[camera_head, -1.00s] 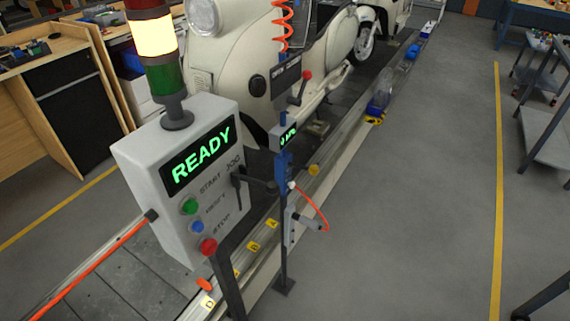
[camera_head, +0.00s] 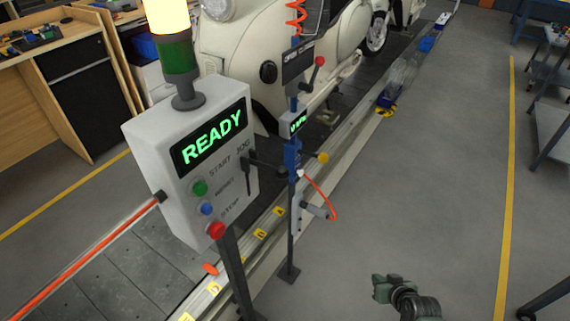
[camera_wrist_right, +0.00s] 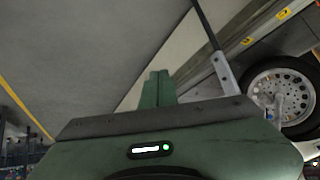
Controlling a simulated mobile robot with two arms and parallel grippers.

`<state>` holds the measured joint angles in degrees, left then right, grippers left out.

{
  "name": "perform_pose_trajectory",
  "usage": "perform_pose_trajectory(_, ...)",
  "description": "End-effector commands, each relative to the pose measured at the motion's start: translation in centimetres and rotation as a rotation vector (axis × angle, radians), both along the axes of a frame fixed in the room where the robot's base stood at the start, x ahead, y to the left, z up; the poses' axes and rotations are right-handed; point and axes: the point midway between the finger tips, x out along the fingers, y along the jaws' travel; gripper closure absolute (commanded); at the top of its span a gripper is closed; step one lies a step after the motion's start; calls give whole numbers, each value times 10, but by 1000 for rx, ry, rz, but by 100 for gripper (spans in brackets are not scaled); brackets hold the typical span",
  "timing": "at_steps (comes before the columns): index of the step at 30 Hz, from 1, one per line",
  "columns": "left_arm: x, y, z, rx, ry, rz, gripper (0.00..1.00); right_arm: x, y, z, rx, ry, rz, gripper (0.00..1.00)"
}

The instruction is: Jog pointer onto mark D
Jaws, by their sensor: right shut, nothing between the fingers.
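The grey control box (camera_head: 190,160) stands at left centre, its display (camera_head: 212,137) lit READY. Its black JOG lever (camera_head: 248,172) sits on the right side of the face. An orange-red pointer (camera_head: 210,269) shows by the conveyor edge below the box. A yellow mark plate (camera_head: 214,289) lies just below the pointer; its letter is too blurred to be sure of. My right gripper (camera_head: 378,288) is at the lower right over bare floor, apart from the box. Its shut, empty fingers show in the right wrist view (camera_wrist_right: 158,88). My left gripper is out of view.
A blue post (camera_head: 292,160) with a red-knobbed lever (camera_head: 319,61) and orange hose stands right of the box. More yellow plates (camera_head: 260,233) line the conveyor edge. A cream scooter (camera_head: 235,55) stands on the slats.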

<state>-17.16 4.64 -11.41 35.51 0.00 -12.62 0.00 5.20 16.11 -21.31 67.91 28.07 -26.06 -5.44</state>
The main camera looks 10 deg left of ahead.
Motion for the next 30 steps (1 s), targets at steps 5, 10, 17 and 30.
perform_pose_trajectory(5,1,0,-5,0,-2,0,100,91,52,158,121,-219,142,100)
perform_pose_trajectory(10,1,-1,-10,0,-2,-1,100,104,118,319,223,-397,369,100)
perform_pose_trajectory(17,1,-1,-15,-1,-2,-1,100,21,194,471,277,-543,750,100)
perform_pose_trajectory(30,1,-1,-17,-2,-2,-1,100,-50,220,516,271,-573,968,100)
